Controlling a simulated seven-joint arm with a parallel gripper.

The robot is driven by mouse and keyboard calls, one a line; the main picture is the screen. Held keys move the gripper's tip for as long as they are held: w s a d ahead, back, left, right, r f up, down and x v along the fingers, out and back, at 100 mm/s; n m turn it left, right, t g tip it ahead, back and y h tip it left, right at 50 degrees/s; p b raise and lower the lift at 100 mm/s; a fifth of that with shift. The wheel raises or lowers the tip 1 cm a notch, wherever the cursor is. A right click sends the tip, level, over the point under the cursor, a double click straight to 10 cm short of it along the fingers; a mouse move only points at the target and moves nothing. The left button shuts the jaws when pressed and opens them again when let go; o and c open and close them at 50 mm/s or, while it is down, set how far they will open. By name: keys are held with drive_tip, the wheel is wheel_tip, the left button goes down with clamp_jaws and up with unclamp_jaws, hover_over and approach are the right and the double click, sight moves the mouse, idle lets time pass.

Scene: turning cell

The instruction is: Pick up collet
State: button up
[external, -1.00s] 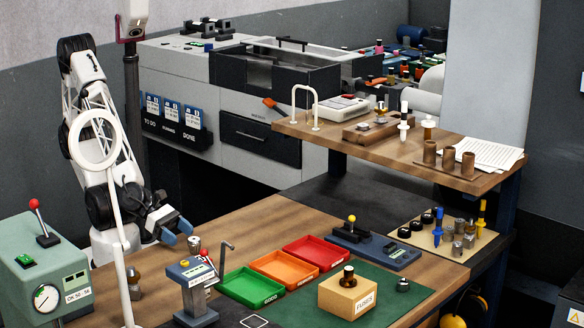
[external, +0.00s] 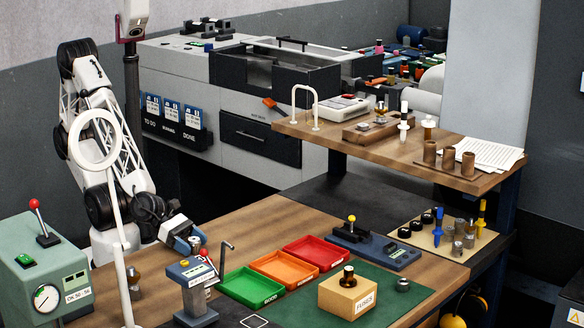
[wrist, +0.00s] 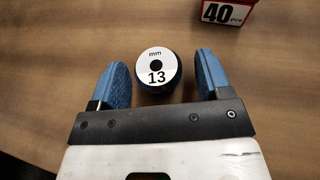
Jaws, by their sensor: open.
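In the wrist view the collet (wrist: 157,70) is a dark round piece with a white top face marked "mm 13" around a dark centre hole. It stands on the wooden bench between the two blue fingertips of my gripper (wrist: 161,66). The fingers are apart, with a visible gap on each side of the collet. In the external view my gripper (external: 190,242) is low over the bench, behind the blue-grey stand. The collet is largely hidden there by the fingers.
A red and white box marked "40 pcs" (wrist: 228,12) lies beyond the right finger. The blue-grey stand (external: 193,280) is close in front of my gripper. Green (external: 250,289), orange (external: 284,268) and red (external: 316,252) trays lie to the right. A lamp post crosses before my arm.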

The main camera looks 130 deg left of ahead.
sight(192, 239)
drive_tip(key=shift+c, duration=0.3)
drive_tip(key=c, duration=1)
drive_tip(key=shift+r, duration=0.1)
drive_tip(key=shift+r, duration=1.8)
drive_tip(key=s+r, duration=0.1)
drive_tip(key=s, duration=1.2)
drive_tip(key=shift+s, duration=0.4)
drive_tip(key=shift+s, duration=0.2)
drive_tip(key=shift+s+r, duration=0.1)
drive_tip(key=shift+s, duration=0.7)
drive_tip(key=shift+s, duration=0.1)
